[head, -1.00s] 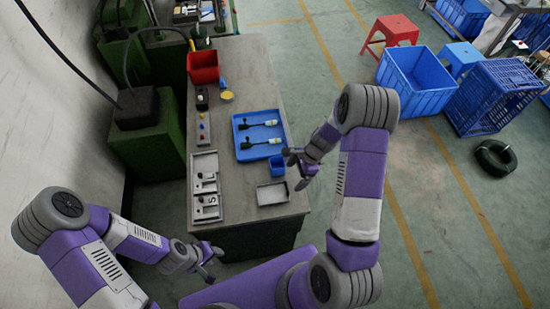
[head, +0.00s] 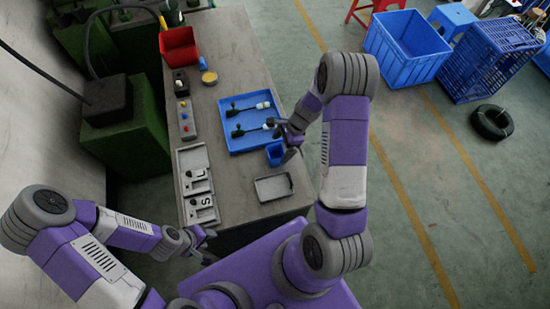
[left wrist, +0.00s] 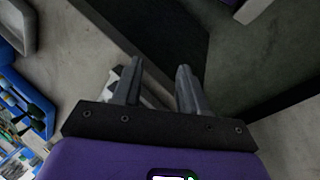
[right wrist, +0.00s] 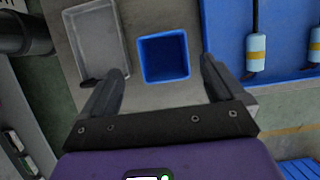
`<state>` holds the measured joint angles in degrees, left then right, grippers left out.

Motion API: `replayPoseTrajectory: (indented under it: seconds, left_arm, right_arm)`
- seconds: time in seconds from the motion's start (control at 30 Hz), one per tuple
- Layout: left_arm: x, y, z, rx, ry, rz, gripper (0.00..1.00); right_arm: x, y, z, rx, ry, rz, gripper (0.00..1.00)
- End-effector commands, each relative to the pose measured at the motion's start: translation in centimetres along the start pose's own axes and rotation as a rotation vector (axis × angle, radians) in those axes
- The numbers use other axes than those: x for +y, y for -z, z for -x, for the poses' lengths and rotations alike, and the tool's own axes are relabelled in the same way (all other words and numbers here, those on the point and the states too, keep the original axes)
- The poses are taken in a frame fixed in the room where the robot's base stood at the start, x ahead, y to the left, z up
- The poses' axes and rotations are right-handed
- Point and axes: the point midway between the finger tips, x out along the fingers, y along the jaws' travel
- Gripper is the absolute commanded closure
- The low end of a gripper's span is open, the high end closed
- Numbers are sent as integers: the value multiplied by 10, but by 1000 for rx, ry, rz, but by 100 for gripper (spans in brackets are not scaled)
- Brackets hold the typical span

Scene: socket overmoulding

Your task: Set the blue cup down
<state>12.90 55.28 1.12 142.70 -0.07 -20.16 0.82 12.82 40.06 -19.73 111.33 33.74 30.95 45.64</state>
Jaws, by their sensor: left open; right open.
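The blue cup (head: 275,154) stands upright on the grey table, just off the near right corner of the blue tray (head: 237,146). In the right wrist view the cup (right wrist: 165,57) shows its open top, and its inside looks empty. My right gripper (head: 285,137) is open beside the cup, at its upper right in the head view. In the right wrist view the cup appears ahead, between the lines of the open fingers (right wrist: 162,68), not clasped. My left gripper (head: 207,245) is open and empty off the table's near left corner; its fingers (left wrist: 160,68) hold nothing.
The blue tray holds two dark tools with pale handles. A shallow grey tray (head: 272,188) lies near the cup. Grey fixture trays (head: 193,160), a red bin (head: 179,50) and a yellow round item (head: 209,78) line the table's left side.

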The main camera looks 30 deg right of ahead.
Motion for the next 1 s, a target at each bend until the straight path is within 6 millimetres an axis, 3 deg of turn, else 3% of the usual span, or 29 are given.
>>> replayPoseTrajectory:
  seconds: [0.5,0.8,0.87,1.0]
  left_arm:
    - [-1,0,-4,0,0,0,57]
    - [-2,0,-4,0,0,0,57]
    - [-2,0,-4,0,0,0,57]
    - [-2,0,-4,0,0,0,57]
  right_arm:
    - [-5,7,-66,-1,-2,0,4]
    - [-6,6,-72,0,0,0,4]
    - [-6,6,-71,0,0,0,10]
    - [-6,6,-71,0,0,0,32]
